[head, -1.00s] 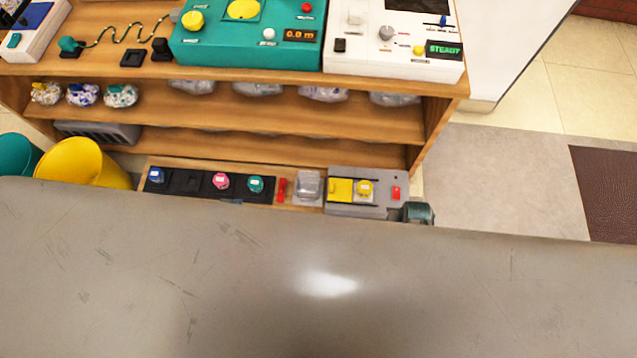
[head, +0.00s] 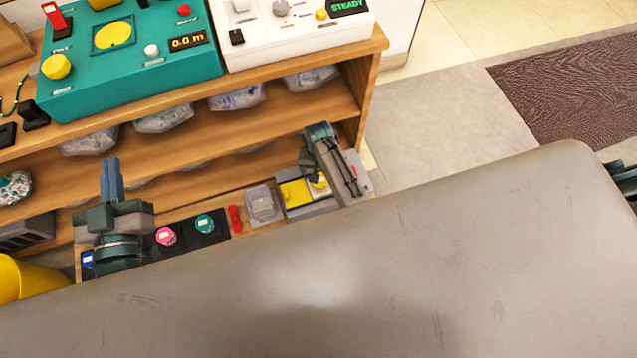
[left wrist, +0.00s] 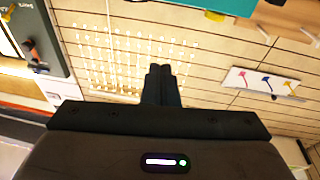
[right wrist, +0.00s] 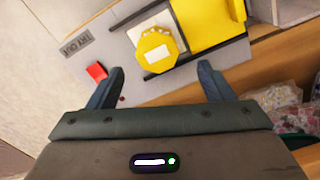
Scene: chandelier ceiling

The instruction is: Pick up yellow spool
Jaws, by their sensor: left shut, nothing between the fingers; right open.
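The yellow spool (right wrist: 157,52) sits on a white plate of the grey "TRY OUT" station (right wrist: 128,45), with a white label on top. In the head view the spool (head: 319,183) is partly hidden by my right arm. In the right wrist view my right gripper (right wrist: 160,80) is open and empty; the spool lies ahead of the fingertips, roughly centred between them.
Pink (head: 166,236) and teal (head: 205,224) spools stand in a black tray left of the station. A red piece (head: 235,219) and clear box (head: 262,203) lie between. A wooden shelf (head: 340,100) with bagged goods stands behind. A yellow bin (head: 20,280) is at left.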

